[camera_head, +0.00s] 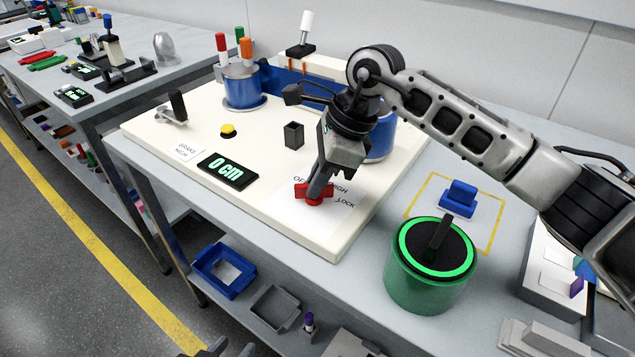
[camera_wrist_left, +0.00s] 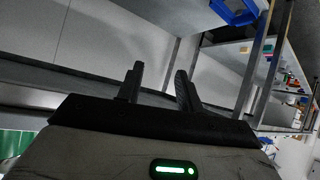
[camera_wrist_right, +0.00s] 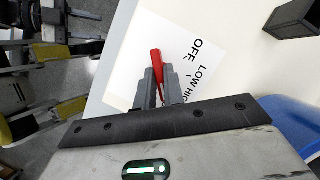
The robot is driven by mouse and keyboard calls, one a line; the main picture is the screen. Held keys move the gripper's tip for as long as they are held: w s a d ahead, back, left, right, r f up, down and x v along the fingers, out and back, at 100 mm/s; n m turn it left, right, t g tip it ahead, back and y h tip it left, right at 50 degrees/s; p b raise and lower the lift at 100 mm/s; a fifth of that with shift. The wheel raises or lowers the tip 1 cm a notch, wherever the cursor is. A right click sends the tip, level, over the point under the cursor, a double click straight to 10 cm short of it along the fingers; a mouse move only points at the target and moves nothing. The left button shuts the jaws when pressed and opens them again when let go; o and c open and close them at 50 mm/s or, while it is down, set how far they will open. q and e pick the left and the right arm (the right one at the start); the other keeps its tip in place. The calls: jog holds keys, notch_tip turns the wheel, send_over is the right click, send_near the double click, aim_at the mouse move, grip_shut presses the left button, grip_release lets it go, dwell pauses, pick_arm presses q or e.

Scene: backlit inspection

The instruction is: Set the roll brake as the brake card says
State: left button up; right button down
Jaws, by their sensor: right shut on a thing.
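The red brake knob (camera_head: 314,200) sits on a white label plate (camera_head: 290,222) at the front right corner of the cream machine base. The labels OFF, HIGH and LOCK show around it; LOW shows in the right wrist view. My right gripper (camera_head: 318,186) points down and is shut on the knob, whose red handle (camera_wrist_right: 156,62) sticks out beyond the fingers. Which mark it points at is unclear. The brake card (camera_head: 186,152) lies beside the display and appears to read BRAKE HIGH. My left gripper (camera_wrist_left: 155,88) is open and empty, low at the bottom edge of the head view.
A display (camera_head: 227,170) reads 0 cm. A green drum (camera_head: 430,268) and blue block (camera_head: 459,197) stand to the right. Trays lie on the shelf below.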

jog(key=n+g+b, duration=0.1)
jog(key=n+b, duration=0.1)
jog(key=n, duration=0.1)
jog(key=shift+w, duration=0.1)
jog(key=shift+a+n+g+b, duration=0.1)
jog(key=shift+n+g+b, duration=0.6)
jog(key=shift+n, duration=0.9)
jog(key=shift+r+h, duration=0.1)
jog(key=shift+h, duration=0.3)
jog(key=c, duration=1.5)
grip_release()
jog(key=v, duration=1.6)
jog(key=shift+p, duration=0.4)
